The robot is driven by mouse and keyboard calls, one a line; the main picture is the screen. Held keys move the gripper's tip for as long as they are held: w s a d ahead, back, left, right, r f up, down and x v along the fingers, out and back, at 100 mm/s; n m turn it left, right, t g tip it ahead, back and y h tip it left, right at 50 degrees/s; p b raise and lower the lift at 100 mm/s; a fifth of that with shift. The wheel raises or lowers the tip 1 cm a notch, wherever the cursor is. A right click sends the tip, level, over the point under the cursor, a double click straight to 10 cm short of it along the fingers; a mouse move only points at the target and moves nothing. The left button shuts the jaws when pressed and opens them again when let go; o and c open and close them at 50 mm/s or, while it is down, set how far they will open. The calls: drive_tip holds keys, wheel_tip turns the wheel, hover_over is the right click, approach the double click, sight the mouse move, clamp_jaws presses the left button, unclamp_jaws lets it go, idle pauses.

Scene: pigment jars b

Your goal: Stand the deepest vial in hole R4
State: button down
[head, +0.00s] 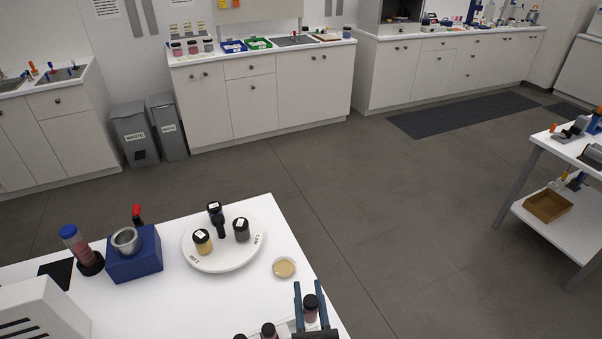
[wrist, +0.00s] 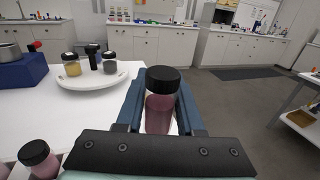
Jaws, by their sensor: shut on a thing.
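My gripper (head: 308,288) is shut on a black-capped vial (head: 310,308) with dusky pink contents, near the right front edge of the white table. In the wrist view the held vial (wrist: 160,112) is upright between the blue fingers of my gripper (wrist: 163,88). A second black-capped vial (head: 268,331) stands left of it; a pink one also shows at the lower left of the wrist view (wrist: 38,158). Another dark cap (head: 240,337) is cut off by the bottom edge. The rack's holes and the label R4 cannot be made out.
A round white tray (head: 220,264) holds a yellow jar, a dark jar and a black upright object. A small tan dish (head: 284,268) lies near the table edge. A blue block (head: 135,262) with a metal bowl and a blue-capped bottle (head: 76,247) stand left.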

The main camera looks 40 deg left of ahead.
drive_tip(key=a, duration=0.1)
drive_tip(key=s+a+n+g+y, duration=0.1)
drive_tip(key=a, duration=0.1)
drive_tip(key=shift+a+g, duration=0.15)
drive_tip(key=shift+g, duration=0.15)
wheel_tip(320, 180, down, 6)
drive_tip(key=b, duration=0.5)
drive_tip(key=shift+r, duration=0.1)
drive_tip(key=shift+f+b, duration=2.1)
drive_tip(key=shift+b, duration=0.3)
idle(1.0)
drive_tip(key=shift+c, duration=2.2)
unclamp_jaws()
